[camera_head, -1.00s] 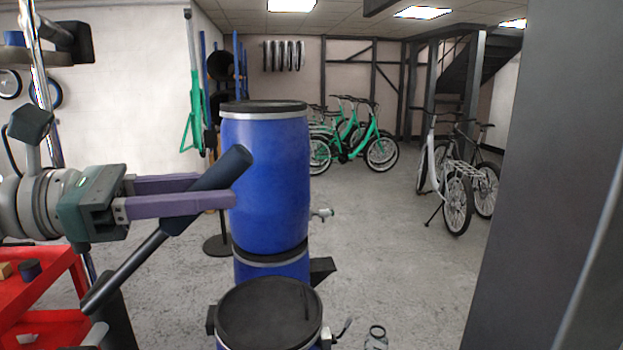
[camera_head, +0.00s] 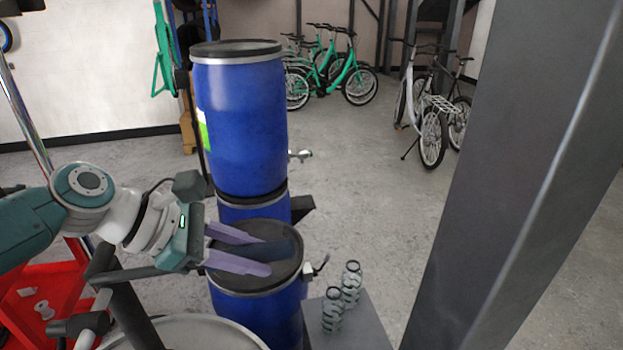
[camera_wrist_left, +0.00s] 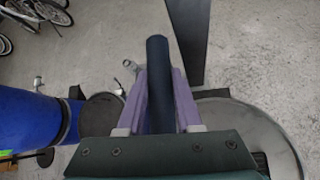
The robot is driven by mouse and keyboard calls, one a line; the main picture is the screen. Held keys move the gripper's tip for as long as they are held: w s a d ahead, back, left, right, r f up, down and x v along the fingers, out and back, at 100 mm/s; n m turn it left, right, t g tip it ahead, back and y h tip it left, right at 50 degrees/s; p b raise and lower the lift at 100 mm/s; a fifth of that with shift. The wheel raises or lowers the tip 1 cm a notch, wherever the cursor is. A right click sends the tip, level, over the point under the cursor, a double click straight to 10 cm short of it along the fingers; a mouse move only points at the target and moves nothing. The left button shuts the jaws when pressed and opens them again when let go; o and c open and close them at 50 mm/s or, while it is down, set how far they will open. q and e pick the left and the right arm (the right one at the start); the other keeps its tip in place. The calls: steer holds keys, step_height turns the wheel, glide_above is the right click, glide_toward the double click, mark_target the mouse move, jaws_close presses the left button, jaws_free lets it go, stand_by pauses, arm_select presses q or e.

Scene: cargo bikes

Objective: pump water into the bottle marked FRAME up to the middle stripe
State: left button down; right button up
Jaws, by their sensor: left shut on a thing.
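My left gripper (camera_head: 266,255) is shut on the dark cylindrical grip of a pump lever (camera_head: 284,249). In the left wrist view the grip (camera_wrist_left: 158,60) stands between the purple fingers (camera_wrist_left: 160,85). The lever's rod runs nearly level behind the gripper, toward the left. Two clear bottles with dark stripes stand on a grey stand (camera_head: 362,332): a nearer one (camera_head: 332,312) and a farther one (camera_head: 351,284). I cannot read which is marked FRAME, nor tell their water level. My right gripper is not in view.
Stacked blue barrels (camera_head: 240,120) with a tap (camera_head: 300,155) stand behind the gripper. A lower black-lidded blue barrel (camera_head: 262,305) is under it. A grey post (camera_head: 490,190) blocks the right. A red cart (camera_head: 40,290) is at the left. Bikes (camera_head: 335,75) stand far back.

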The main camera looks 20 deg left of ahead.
arm_select(q)
step_height(320, 180, down, 2)
steer(key=shift+y, duration=0.4)
steer(key=shift+s+a+f+g, duration=0.1)
steer(key=shift+s+f+g, duration=0.05)
steer(key=shift+f+g, duration=0.15)
steer(key=c, duration=0.9)
jaws_free()
steer(key=shift+f, duration=0.1)
steer(key=shift+c, duration=0.2)
steer(key=o, duration=0.4)
steer(key=shift+c, duration=0.2)
steer(key=shift+r, duration=0.2)
steer(key=shift+s+a+r+p, duration=0.1)
steer(key=shift+a+r+p, duration=0.1)
steer(key=shift+r+p, duration=0.2)
steer(key=p+v, duration=0.1)
steer(key=v, duration=0.8)
steer(key=shift+p, duration=0.3)
